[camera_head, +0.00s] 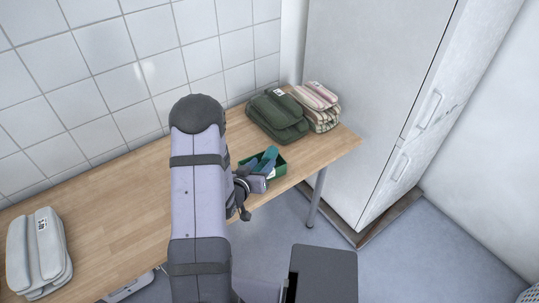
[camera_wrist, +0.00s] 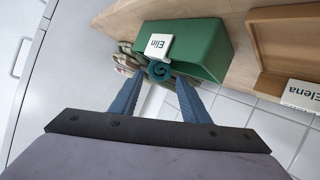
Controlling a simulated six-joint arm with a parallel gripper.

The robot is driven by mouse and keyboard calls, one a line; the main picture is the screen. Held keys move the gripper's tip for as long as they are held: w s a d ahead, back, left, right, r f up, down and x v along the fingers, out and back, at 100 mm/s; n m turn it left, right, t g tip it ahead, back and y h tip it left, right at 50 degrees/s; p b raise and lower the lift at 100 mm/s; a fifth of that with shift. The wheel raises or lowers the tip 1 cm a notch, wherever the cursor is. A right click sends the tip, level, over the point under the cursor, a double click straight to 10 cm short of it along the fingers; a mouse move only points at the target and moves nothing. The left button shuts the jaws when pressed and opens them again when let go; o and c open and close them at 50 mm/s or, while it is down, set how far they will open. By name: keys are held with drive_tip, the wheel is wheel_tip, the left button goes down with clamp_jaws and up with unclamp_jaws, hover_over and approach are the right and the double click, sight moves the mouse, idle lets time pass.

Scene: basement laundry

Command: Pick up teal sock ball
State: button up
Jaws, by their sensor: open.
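The teal sock ball (camera_wrist: 160,72), a small rolled spiral, shows in the wrist view at the open rim of a green box (camera_wrist: 195,47) labelled "Elin". It seems to sit in the box with its upper part showing. My gripper (camera_wrist: 161,79) is open, its two blue fingers on either side of the sock ball in the picture. Contact cannot be told. In the head view my gripper (camera_head: 266,160) is over the green box (camera_head: 278,170), and I cannot tell the sock from the fingers there.
A tan box (camera_wrist: 263,62) labelled "Elena" stands beside the green one in the wrist view. Green folded cloth (camera_head: 277,115) and striped folded cloth (camera_head: 318,105) lie behind on the wooden table (camera_head: 110,225). Grey folded cloth (camera_head: 38,252) lies far left. A white cabinet (camera_head: 365,80) stands right.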

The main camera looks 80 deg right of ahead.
sight(265, 158)
drive_tip(key=shift+r+p+x, duration=0.15)
drive_tip(key=shift+p+x, duration=0.25)
drive_tip(key=shift+x, duration=0.65)
drive_tip(key=shift+r+p+x, duration=0.15)
drive_tip(key=shift+p+x, duration=0.25)
drive_tip(key=shift+x, duration=1.5)
drive_tip(key=shift+w, duration=0.1)
drive_tip(key=c, duration=0.8)
drive_tip(key=shift+r, duration=0.1)
drive_tip(key=shift+r+b, duration=0.55)
drive_tip(key=shift+r, duration=4.25)
